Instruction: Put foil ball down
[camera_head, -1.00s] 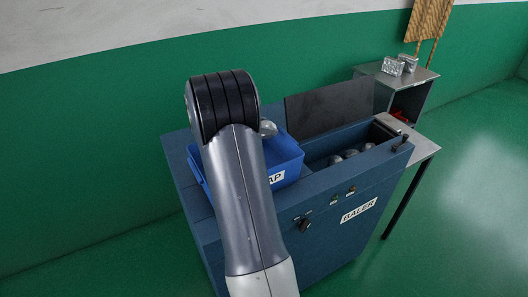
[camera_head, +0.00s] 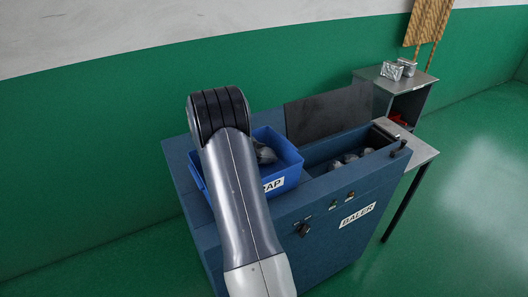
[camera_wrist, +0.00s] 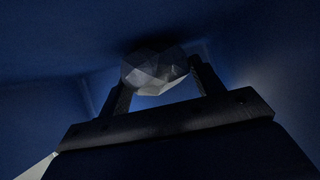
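The foil ball (camera_wrist: 153,70) is a grey, faceted lump in the wrist view. It sits between the two fingers of my gripper (camera_wrist: 160,80), which look shut on it, one on each side. Dark blue walls and floor surround it there. In the head view the ball (camera_head: 265,154) shows inside the blue scrap bin (camera_head: 290,165), just right of my arm. My arm hides the gripper and part of the bin in that view. I cannot tell whether the ball touches the bin floor.
The bin stands on the blue baler (camera_head: 330,215), left of its open chamber, where several foil balls (camera_head: 345,160) lie. The raised dark lid (camera_head: 325,115) stands behind the chamber. A grey shelf with foil blocks (camera_head: 392,70) is at the back right.

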